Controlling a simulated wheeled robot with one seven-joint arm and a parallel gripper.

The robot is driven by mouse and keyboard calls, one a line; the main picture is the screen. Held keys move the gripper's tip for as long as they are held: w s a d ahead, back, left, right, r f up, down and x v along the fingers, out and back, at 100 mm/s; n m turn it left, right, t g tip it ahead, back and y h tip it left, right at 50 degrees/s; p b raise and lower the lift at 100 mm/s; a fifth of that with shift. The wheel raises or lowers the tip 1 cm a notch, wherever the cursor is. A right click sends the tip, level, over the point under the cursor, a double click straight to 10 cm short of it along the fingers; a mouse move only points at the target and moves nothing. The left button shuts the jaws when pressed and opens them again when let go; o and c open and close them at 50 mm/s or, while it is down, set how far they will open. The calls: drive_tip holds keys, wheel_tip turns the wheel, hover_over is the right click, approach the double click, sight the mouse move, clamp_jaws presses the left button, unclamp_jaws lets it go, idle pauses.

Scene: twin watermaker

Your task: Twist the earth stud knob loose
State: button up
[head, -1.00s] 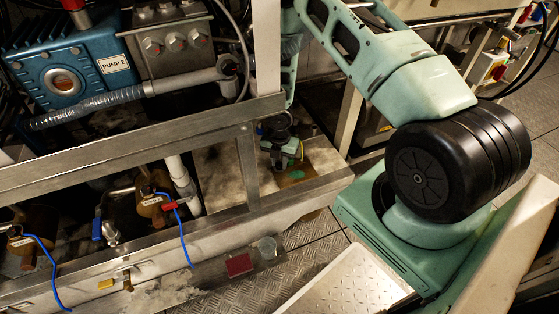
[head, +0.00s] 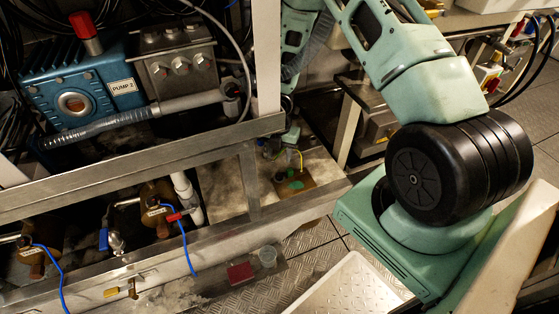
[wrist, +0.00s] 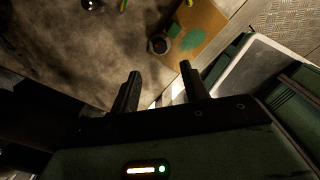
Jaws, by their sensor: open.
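A brown plate (head: 309,184) with a green patch lies on the grimy floor of the metal frame, and a yellow wire rises beside it. A small dark round knob (head: 291,172) shows at this plate. In the wrist view the plate (wrist: 212,22) is at the top, with a dark round knob (wrist: 158,45) at its left edge beside the green patch. My gripper (wrist: 160,84) is open and empty, its two fingers pointing towards the knob and apart from it.
The blue pump (head: 75,90) and brown valves with blue cables are at the left. A pale tray (head: 350,290) stands at lower right, and a dark red block (head: 240,272) lies nearby.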

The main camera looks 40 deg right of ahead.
wheel_tip(320, 180, up, 8)
drive_tip(key=p, duration=0.2)
drive_tip(key=shift+f, duration=0.2)
